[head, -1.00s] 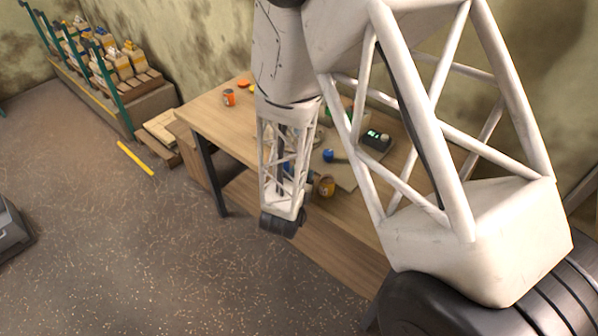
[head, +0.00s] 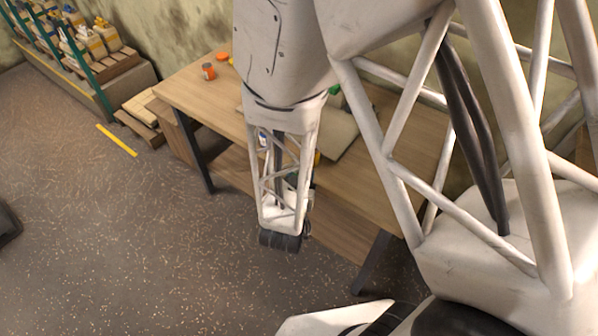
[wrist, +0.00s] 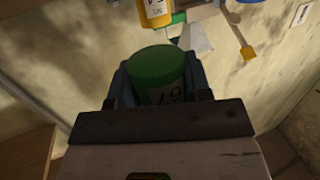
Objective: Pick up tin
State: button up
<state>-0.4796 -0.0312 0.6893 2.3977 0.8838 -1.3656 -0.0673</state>
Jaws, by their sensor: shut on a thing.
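A tin with a green lid (wrist: 160,66) and a pale label with dark marks sits between the fingers of my gripper (wrist: 160,84) in the wrist view. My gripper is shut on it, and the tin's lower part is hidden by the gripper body. In the head view, my own arm links hide the gripper and most or all of the held tin. A yellow-orange tin (wrist: 155,14) shows at the top of the wrist view, apart from the held one. An orange tin (head: 209,72) stands on the far left part of the table.
The wooden table (head: 190,90) stands against a stained wall. A grey mat (head: 338,135) lies on it, partly hidden by my arm. A green-framed rack with boxes (head: 85,45) and a yellow floor strip (head: 117,141) are at left. The floor in front is open.

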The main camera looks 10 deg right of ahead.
dwell(0.7)
